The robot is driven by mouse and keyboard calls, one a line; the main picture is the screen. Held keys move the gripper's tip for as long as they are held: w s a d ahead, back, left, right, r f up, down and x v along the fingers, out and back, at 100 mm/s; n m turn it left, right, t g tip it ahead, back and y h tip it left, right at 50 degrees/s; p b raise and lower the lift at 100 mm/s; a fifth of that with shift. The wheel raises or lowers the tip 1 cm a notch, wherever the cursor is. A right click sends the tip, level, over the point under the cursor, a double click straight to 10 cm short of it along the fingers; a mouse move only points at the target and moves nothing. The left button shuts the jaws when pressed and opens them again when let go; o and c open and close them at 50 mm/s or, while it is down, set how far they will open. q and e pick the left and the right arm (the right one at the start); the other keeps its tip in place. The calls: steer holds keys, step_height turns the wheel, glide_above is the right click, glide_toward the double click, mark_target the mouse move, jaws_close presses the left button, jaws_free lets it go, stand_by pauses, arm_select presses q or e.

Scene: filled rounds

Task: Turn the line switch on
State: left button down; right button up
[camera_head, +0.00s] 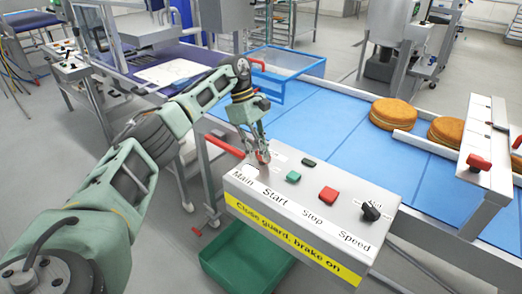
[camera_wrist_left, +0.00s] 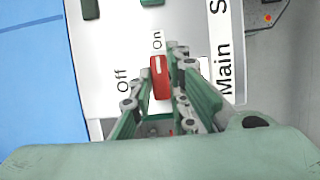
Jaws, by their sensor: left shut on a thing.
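The control panel (camera_head: 310,215) has a red main switch handle at its left end, above the word Main. In the left wrist view the red handle (camera_wrist_left: 159,75) lies between my left fingers, its white mark towards the On label (camera_wrist_left: 157,40). The Off label (camera_wrist_left: 121,80) is to its left. My left gripper (camera_head: 263,156) is shut on the handle; it also shows in the left wrist view (camera_wrist_left: 160,80). The fingers hide part of the switch. My right gripper is not in view.
The panel also has a green Start button (camera_head: 293,177), a red Stop button (camera_head: 328,195) and a black Speed knob (camera_head: 370,211). A red lever (camera_head: 224,145) sticks out left of it. Filled rounds (camera_head: 393,113) lie on the blue belt (camera_head: 330,125). A blue-framed guard (camera_head: 283,76) stands behind.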

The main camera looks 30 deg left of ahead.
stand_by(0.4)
arm_select(q)
steer(key=c, duration=1.7)
jaws_free()
steer(key=v, duration=1.2)
